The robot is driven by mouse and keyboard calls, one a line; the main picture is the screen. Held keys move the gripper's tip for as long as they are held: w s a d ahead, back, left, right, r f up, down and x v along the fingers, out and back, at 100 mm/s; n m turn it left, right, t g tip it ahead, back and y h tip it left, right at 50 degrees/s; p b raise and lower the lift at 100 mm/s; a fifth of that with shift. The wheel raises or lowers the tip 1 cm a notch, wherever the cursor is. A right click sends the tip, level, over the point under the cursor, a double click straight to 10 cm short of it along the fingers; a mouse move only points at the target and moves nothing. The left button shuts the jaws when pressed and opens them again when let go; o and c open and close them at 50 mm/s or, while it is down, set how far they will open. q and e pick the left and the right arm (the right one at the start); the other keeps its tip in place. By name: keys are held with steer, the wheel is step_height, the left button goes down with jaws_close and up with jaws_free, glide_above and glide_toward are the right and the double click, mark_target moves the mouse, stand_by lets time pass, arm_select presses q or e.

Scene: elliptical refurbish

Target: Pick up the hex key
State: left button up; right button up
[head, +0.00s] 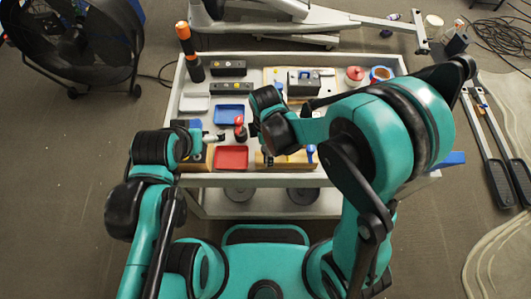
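I cannot make out a hex key for certain among the small items on the grey cart (345,60). My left gripper (213,137) is over the cart's near left part, between the blue tray and the red tray. My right gripper (263,98) is over the middle of the cart, right of the blue tray. Both are small and partly hidden by their own arm links, so I cannot see their fingertips clearly or whether they hold anything. My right arm covers much of the cart's right side.
The cart top holds a blue tray (229,115), a red tray (231,158), a white tray (194,104), black boxes (228,68), a red-lidded jar (355,76) and an orange-topped bottle (187,48). A fan (75,40) stands left. An exercise machine (300,22) lies behind.

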step_height(320, 180, down, 2)
steer(key=shift+f, duration=0.15)
steer(key=c, duration=1.3)
steer(key=shift+r, duration=0.2)
step_height(320, 180, up, 10)
steer(key=p, duration=0.3)
steer(key=shift+f, duration=0.1)
